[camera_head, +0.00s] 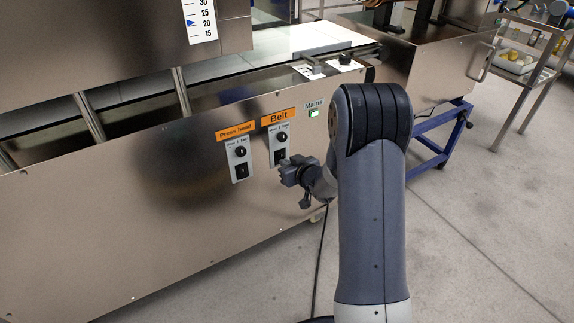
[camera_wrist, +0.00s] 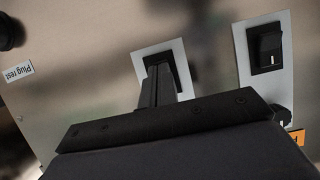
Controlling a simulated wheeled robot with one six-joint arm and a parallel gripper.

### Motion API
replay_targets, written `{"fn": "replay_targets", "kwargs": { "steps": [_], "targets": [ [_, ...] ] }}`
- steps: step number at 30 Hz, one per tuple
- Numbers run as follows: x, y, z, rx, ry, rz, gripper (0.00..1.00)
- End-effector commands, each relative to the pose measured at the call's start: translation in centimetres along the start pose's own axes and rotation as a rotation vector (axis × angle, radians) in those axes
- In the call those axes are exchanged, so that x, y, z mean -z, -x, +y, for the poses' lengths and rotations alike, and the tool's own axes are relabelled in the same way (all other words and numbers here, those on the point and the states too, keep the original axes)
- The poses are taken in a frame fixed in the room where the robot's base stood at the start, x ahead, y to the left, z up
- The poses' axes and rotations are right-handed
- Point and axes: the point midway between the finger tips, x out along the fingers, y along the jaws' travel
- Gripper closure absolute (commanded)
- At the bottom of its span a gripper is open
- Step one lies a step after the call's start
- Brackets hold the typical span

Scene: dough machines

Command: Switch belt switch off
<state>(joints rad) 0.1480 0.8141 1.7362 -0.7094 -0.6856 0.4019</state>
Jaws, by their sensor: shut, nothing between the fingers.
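The belt switch is a dark rocker on a pale plate (camera_head: 280,131) under the orange "Belt" label (camera_head: 278,117) on the steel machine front. A round knob (camera_head: 281,137) sits above the rocker on that plate. My gripper (camera_head: 285,166) is shut and empty, with its fingertips at the lower part of the plate. In the wrist view the shut fingers (camera_wrist: 158,72) reach to the belt plate (camera_wrist: 179,49) and cover most of the rocker. I cannot tell whether they touch it or which way it is tilted.
The press head plate (camera_head: 240,170) with its own knob and rocker is just left; its rocker (camera_wrist: 268,48) shows in the wrist view. A lit green "Mains" switch (camera_head: 314,113) is at upper right. A black cable (camera_head: 319,260) hangs below. A blue stand (camera_head: 437,150) is farther right.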

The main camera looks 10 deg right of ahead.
Motion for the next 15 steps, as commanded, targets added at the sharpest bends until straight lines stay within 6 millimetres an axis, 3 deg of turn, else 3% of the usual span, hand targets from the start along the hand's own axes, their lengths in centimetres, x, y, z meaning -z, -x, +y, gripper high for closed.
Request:
{"fn": "replay_targets", "kwargs": {
  "steps": [15],
  "targets": [
    [0.08,-0.39,0.00,0.001,0.001,0.002,1.00]
  ]
}}
